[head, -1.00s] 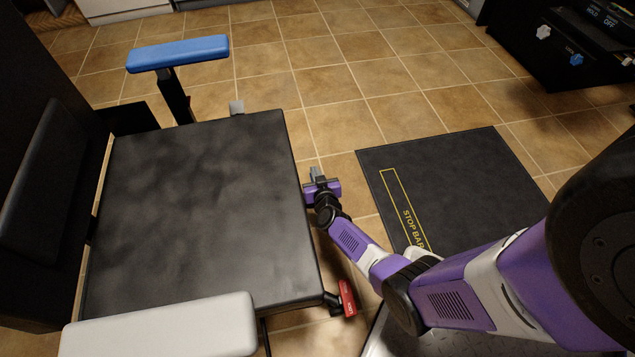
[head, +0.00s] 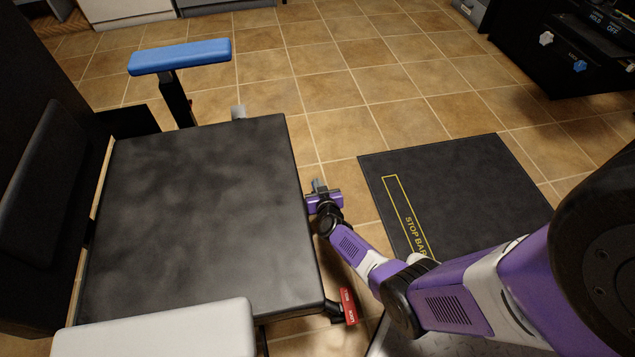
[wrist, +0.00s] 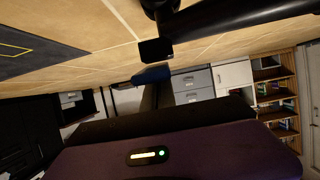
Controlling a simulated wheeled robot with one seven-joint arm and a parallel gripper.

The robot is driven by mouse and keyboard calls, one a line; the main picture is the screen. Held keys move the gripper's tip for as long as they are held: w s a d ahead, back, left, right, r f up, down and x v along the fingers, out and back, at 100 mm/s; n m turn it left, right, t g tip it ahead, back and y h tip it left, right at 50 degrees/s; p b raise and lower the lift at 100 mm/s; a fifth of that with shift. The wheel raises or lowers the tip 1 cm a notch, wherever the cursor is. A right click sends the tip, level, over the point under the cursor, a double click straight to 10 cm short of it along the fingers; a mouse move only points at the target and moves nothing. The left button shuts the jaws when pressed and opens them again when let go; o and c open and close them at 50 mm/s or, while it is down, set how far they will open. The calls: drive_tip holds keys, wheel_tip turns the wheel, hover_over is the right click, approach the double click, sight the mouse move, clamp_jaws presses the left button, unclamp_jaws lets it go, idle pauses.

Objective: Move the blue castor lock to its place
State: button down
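I cannot pick out the blue castor lock for certain. In the wrist view a small dark blue piece (wrist: 152,75) shows beyond my gripper's body, and I cannot tell what it is. My gripper (head: 318,184) is low beside the right edge of the black seat (head: 200,210), above the tiled floor. Its grey tip points away from the robot, and nothing clearly shows in it. It is too small to tell whether the fingers are open. A red lever with white lettering (head: 348,306) sticks out from the seat's near right corner.
A blue armrest (head: 180,56) stands at the seat's far left, and a pale armrest (head: 160,330) at its near side. A black STOP BAR mat (head: 460,190) lies right. A black console with a blue knob (head: 580,66) stands far right. Tiles between are clear.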

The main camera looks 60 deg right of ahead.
drive_tip(key=g+y+p, duration=0.1)
drive_tip(key=p, duration=0.2)
drive_tip(key=shift+s+a+f+y+p, duration=0.25)
drive_tip(key=shift+a+f+y+p, duration=0.15)
drive_tip(key=shift+f+p, duration=0.15)
drive_tip(key=shift+a, duration=0.15)
drive_tip(key=shift+s+a+r+p, duration=0.2)
drive_tip(key=shift+a+p, duration=0.05)
drive_tip(key=shift+p, duration=0.1)
drive_tip(key=shift+s+a+r, duration=0.1)
drive_tip(key=shift+s+a, duration=0.1)
drive_tip(key=shift+s, duration=0.05)
drive_tip(key=r+p, duration=0.1)
drive_tip(key=w+r+p, duration=0.1)
drive_tip(key=r+p, duration=0.1)
drive_tip(key=d+r+p, duration=0.1)
drive_tip(key=r, duration=0.1)
drive_tip(key=shift+w+d+r+p, duration=0.1)
drive_tip(key=shift+w+p, duration=0.05)
drive_tip(key=shift+p, duration=0.25)
drive_tip(key=f+p+v, duration=0.1)
drive_tip(key=p+v, duration=0.6)
drive_tip(key=v, duration=0.2)
drive_tip(key=shift+s+a, duration=0.2)
drive_tip(key=shift+a, duration=0.3)
